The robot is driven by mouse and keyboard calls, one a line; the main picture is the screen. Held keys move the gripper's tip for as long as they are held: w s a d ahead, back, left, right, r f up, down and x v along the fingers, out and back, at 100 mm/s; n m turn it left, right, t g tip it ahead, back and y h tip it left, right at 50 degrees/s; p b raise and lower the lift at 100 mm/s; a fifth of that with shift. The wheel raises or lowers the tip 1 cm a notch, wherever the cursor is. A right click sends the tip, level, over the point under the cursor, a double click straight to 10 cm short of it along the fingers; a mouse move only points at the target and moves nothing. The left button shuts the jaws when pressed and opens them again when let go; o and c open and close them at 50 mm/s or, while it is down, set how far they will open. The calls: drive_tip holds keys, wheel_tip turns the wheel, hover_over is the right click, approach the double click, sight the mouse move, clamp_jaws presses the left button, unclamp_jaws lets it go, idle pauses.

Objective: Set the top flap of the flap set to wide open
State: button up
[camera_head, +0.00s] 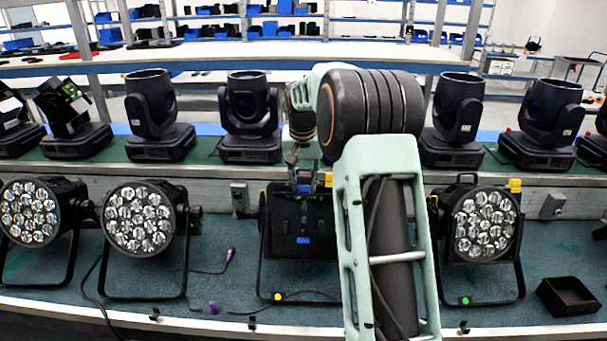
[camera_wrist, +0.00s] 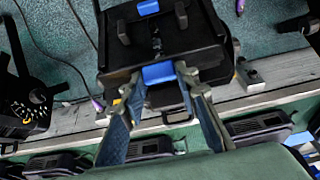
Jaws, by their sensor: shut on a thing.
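The flap set (camera_head: 290,225) is a black square of flaps on the front of the middle par can, partly hidden behind my arm. Its black panels cover the lamp's lenses. It also shows in the wrist view (camera_wrist: 190,45). A blue tab (camera_wrist: 158,73) sits at the top flap's edge, and another blue tab (camera_wrist: 148,7) is farther up in that view. My gripper (camera_wrist: 159,75) is shut on the top flap at its blue tab, one finger on each side. In the head view my gripper (camera_head: 305,183) is at the set's upper edge. The top flap's exact angle is hard to tell.
Par cans with bare lenses stand left (camera_head: 146,220) and right (camera_head: 482,225) on the green bench. Black moving heads (camera_head: 250,115) line the raised shelf behind. A black bin (camera_head: 567,296) is at right. A cable with a purple plug (camera_head: 230,256) lies left of the set.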

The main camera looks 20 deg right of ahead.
sight(304, 188)
drive_tip(key=shift+w+d+r+g+y+p, duration=0.3)
drive_tip(key=shift+w+g+p, duration=0.4)
drive_tip(key=shift+p, duration=0.5)
drive_tip(key=shift+s, duration=0.1)
drive_tip(key=o, duration=1.1)
drive_tip(key=shift+o, duration=0.2)
wheel_tip(304, 188, up, 12)
drive_tip(key=s, duration=0.1)
drive_tip(key=shift+s+a, duration=0.2)
drive_tip(key=shift+a, duration=0.1)
drive_tip(key=shift+f, duration=0.1)
